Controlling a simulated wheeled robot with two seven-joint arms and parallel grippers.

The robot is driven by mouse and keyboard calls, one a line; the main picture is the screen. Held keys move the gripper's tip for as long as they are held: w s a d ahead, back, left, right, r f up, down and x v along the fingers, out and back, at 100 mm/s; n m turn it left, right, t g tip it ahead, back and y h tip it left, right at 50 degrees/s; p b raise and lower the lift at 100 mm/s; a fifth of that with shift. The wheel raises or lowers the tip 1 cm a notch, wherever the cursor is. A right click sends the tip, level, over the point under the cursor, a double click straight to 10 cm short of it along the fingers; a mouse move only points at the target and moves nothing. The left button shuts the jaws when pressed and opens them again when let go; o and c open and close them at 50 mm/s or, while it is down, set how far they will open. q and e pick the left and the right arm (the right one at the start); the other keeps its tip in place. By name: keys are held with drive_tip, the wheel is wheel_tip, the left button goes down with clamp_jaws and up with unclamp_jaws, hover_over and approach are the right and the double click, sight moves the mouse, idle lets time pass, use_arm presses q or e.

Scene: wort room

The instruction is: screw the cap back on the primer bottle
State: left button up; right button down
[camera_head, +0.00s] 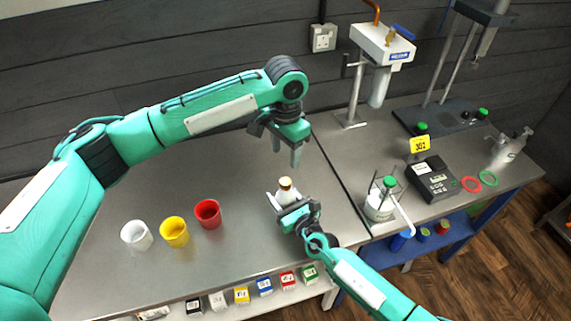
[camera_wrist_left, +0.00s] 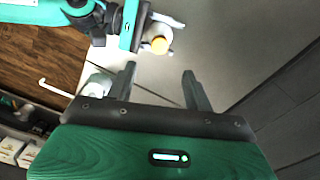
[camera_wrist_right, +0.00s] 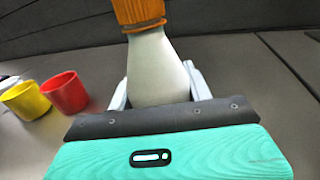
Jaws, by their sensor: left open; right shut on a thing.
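The primer bottle (camera_head: 288,194) is white and stands roughly upright on the steel bench, with its orange cap (camera_head: 285,183) on its neck. My right gripper (camera_head: 284,204) is shut on the bottle's body. In the right wrist view, the bottle (camera_wrist_right: 158,72) fills the space between the fingers, and the ribbed orange cap (camera_wrist_right: 138,12) sits on top, cut by the frame edge. I cannot tell how tightly the cap sits. My left gripper (camera_head: 295,160) is open and empty above the bottle, fingers pointing down. The cap also shows in the left wrist view (camera_wrist_left: 160,45), beyond the left fingertips.
White (camera_head: 137,236), yellow (camera_head: 174,232) and red (camera_head: 208,214) cups stand to the left. To the right are a white bottle with a green cap (camera_head: 380,206), a meter (camera_head: 433,180) and a tap stand (camera_head: 352,118). Small boxes line a shelf below the front edge.

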use_arm(q)
drive_tip(key=shift+r, duration=0.9)
use_arm(e)
drive_tip(key=c, duration=0.5)
unclamp_jaws()
drive_tip(key=b+v, duration=0.2)
drive_tip(key=v, duration=1.2)
drive_tip(key=shift+b, duration=0.4)
use_arm(q)
wheel_tip(320, 180, down, 3)
drive_tip(key=shift+r, duration=0.1)
